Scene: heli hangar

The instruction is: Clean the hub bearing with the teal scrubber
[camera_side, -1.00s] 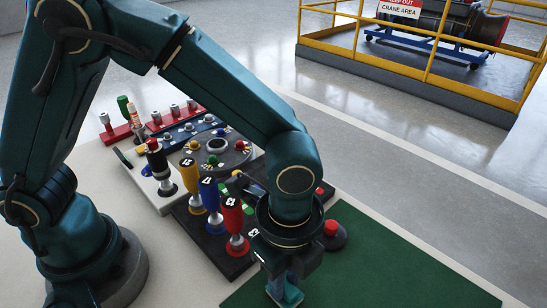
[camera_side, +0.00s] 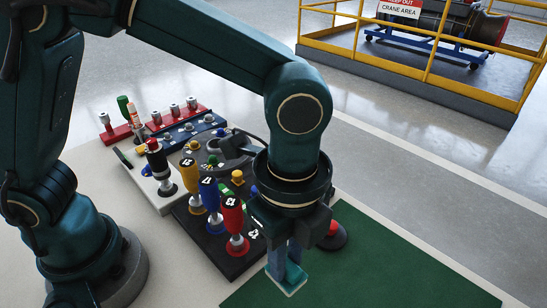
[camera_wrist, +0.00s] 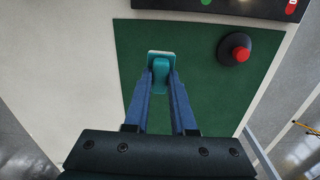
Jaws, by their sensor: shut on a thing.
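My gripper (camera_side: 283,262) is shut on the teal scrubber (camera_side: 292,281), which has a pale underside edge. In the side view it hangs from the fingertips over the near-left part of the green mat. In the wrist view the scrubber (camera_wrist: 160,66) sits between the blue fingertips (camera_wrist: 161,78), over the mat. A round grey hub (camera_side: 212,147) with coloured knobs stands left of and behind my gripper, partly covered by a dark part. I cannot tell which part of it is the bearing.
Yellow, blue and red-handled tools (camera_side: 209,195) stand in a dark rack between the hub and my gripper. A red button on a dark round base (camera_side: 333,237) is just right of my gripper. The green mat (camera_side: 385,265) is otherwise clear. A yellow railing (camera_side: 430,60) is far behind.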

